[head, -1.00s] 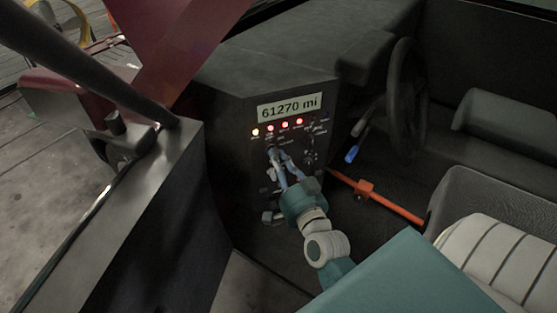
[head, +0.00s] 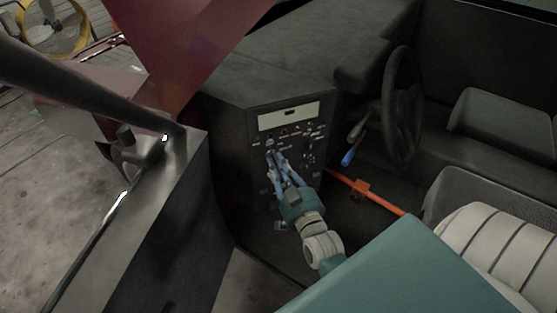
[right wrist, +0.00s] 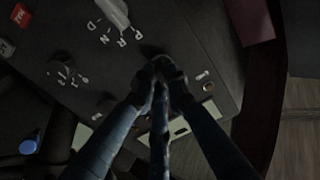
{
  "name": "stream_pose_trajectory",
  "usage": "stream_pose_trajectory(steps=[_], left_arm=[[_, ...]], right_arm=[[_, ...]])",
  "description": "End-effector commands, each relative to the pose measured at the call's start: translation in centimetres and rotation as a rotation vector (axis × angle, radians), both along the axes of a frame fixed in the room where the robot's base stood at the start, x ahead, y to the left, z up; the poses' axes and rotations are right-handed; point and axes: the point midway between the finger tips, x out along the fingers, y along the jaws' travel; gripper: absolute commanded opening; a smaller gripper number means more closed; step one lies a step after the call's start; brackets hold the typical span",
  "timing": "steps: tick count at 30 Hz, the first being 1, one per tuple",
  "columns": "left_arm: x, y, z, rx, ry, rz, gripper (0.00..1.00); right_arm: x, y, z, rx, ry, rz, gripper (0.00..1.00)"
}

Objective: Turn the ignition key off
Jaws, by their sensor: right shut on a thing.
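My right gripper (head: 272,153) is at the black dashboard panel (head: 235,130), below the display, with its fingertips together against the panel. My left gripper is not in view.
A steering wheel (head: 403,105) and a blue-tipped lever (head: 348,157) stand right of the panel. An orange bar (head: 385,198) runs along the floor. A gear lever (right wrist: 115,12) beside P R N D marks shows in the wrist view. A white seat (head: 497,245) is at lower right.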

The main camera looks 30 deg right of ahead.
Motion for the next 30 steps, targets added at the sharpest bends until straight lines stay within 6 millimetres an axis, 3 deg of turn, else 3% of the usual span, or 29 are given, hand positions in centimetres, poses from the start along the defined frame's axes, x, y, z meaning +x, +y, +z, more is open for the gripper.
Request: stream_pose_trajectory(steps=[10,26,27,30], left_arm=[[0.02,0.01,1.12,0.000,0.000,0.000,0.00],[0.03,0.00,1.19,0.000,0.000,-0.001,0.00],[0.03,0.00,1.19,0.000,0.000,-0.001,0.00],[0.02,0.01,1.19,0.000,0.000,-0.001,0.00]], right_arm=[[0.00,0.02,0.06,-0.136,0.031,-0.001,0.00],[0.01,0.01,0.00,-0.162,0.037,-0.001,0.00],[0.01,0.01,0.00,-0.161,0.037,-0.001,0.19],[0.00,0.01,0.01,-0.161,0.037,-0.001,0.33]])
